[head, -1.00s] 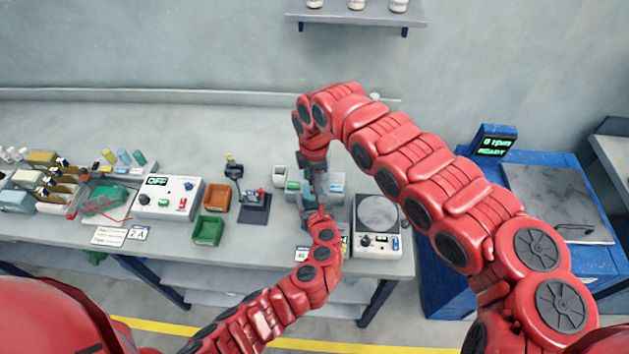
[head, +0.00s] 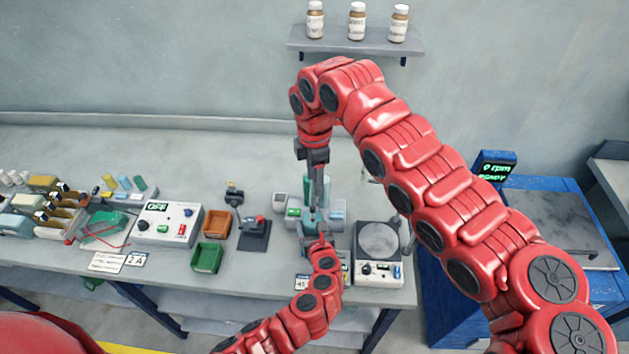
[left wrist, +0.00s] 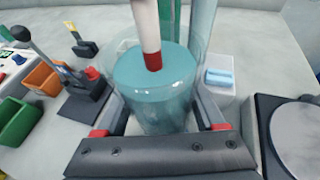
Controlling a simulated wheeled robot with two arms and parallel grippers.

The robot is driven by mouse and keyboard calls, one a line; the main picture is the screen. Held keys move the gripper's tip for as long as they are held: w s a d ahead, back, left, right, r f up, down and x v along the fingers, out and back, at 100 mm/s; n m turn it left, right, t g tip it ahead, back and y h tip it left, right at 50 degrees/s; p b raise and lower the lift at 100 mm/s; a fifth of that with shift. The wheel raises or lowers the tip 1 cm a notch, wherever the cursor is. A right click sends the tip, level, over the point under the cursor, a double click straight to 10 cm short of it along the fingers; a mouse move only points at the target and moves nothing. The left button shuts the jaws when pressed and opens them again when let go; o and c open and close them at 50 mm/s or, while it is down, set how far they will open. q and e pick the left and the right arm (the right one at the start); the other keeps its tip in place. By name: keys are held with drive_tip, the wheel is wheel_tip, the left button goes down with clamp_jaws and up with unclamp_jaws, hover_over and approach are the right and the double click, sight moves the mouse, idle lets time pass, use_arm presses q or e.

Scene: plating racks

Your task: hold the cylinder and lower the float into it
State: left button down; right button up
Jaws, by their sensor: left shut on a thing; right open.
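The clear cylinder (left wrist: 165,112) holds blue-green liquid and stands upright between the fingers of my left gripper (left wrist: 160,128), which is shut on it. The cylinder also shows in the head view (head: 320,214), partly hidden by my arms, with my left gripper (head: 320,242) at its front. The float (left wrist: 149,28), pale with a red lower end, is inside the cylinder's mouth in the left wrist view; its red end is at the liquid surface and its top is cut off. My right gripper (head: 319,185) is open above the cylinder, pointing down; its fingertips are hard to make out.
Left are a black stand (head: 254,236), an orange bin (head: 212,253), a green bin (head: 207,258) and a control box (head: 167,224). A shelf with bottles (head: 356,42) hangs above the bench.

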use_arm(q)
unclamp_jaws()
drive_tip(key=shift+s, duration=0.1)
